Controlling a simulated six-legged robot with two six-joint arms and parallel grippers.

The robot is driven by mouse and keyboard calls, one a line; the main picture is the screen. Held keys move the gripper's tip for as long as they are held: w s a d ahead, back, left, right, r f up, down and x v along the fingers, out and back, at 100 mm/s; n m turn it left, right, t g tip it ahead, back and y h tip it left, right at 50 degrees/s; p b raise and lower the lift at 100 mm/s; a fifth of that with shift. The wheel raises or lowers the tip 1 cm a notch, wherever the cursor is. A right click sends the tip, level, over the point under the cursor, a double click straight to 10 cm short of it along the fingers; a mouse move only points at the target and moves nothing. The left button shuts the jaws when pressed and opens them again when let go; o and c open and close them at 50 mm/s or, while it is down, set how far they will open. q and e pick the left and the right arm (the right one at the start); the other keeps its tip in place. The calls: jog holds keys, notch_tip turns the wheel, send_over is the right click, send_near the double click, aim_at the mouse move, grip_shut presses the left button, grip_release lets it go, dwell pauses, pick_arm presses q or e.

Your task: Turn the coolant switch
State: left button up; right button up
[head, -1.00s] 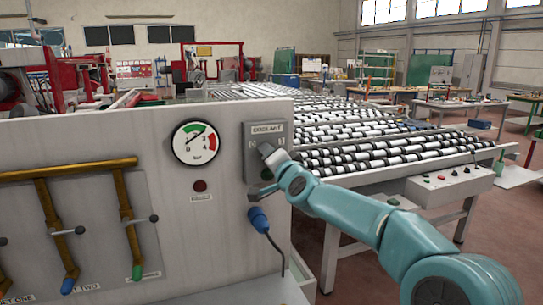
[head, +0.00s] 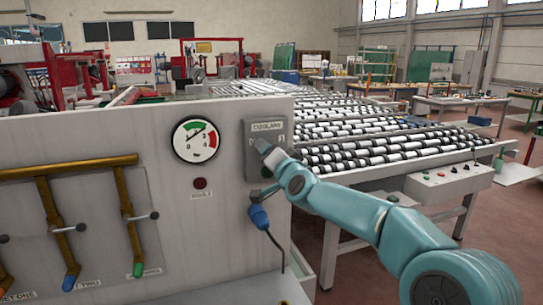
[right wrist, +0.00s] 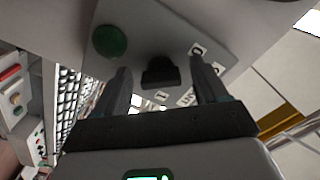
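The coolant switch box (head: 279,131) is a grey plate on the right end of the pale machine panel, with a label at its top. My right gripper (head: 262,146) is in front of it and hides its knob in the head view. In the right wrist view, the black knob (right wrist: 160,73) lies between the fingertips of my right gripper (right wrist: 160,68). The fingers are apart, one on each side, with gaps to the knob. White labels, one reading 0 and one reading 1, sit near the knob. My left gripper is not in view.
A round pressure gauge (head: 195,139) and a dark red lamp (head: 200,183) are left of the switch. A blue plug (head: 258,216) with a cable hangs below. Brass pipes with levers (head: 128,215) are at left. A roller conveyor (head: 380,150) stands behind. A green round lamp (right wrist: 110,41) is near the knob.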

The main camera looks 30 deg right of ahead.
jog(key=b+v, duration=0.2)
jog(key=v, duration=1.4)
jog(key=shift+s+a, duration=0.15)
